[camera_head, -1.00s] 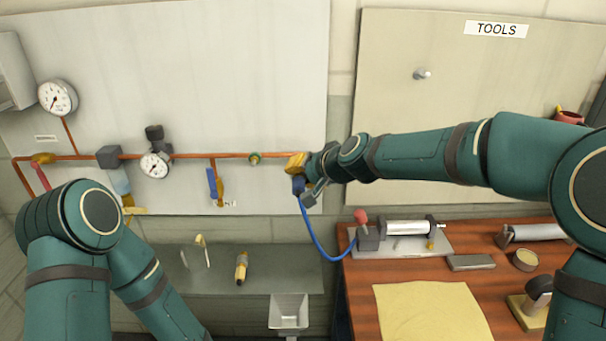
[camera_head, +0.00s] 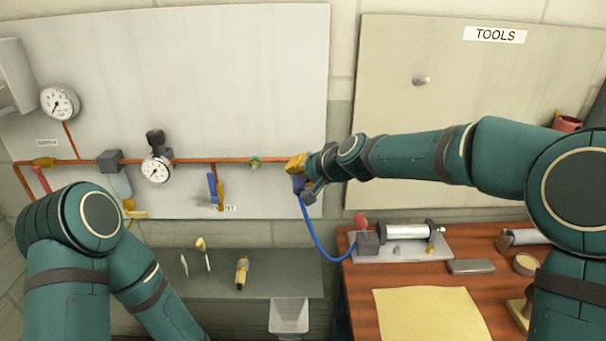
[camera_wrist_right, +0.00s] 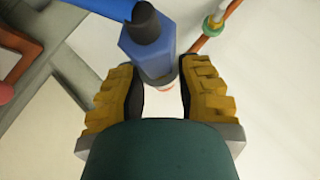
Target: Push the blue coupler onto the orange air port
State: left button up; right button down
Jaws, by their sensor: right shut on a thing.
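The blue coupler (camera_wrist_right: 147,45) is between the yellow-padded fingers of my right gripper (camera_wrist_right: 158,85) in the right wrist view, with a dark end towards the top. In the head view my right gripper (camera_head: 298,165) is shut on the coupler (camera_head: 299,184) at the right end of the copper pipe, in front of the pale wall panel. A small orange-brown edge shows below the coupler in the wrist view. The orange air port is mostly hidden by the gripper, so I cannot tell whether the coupler is seated. My left gripper is out of view.
A blue hose (camera_head: 321,244) hangs from the coupler to the cylinder unit (camera_head: 407,232) on the wooden bench. The copper pipe (camera_head: 190,161) carries a gauge (camera_head: 155,169) and a green fitting (camera_head: 255,163). A blue-handled valve (camera_head: 212,187) hangs left of my right gripper.

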jog(key=shift+w, duration=0.2)
jog(key=c, duration=0.7)
grip_release()
jog(key=shift+o, duration=0.2)
jog(key=v, duration=1.2)
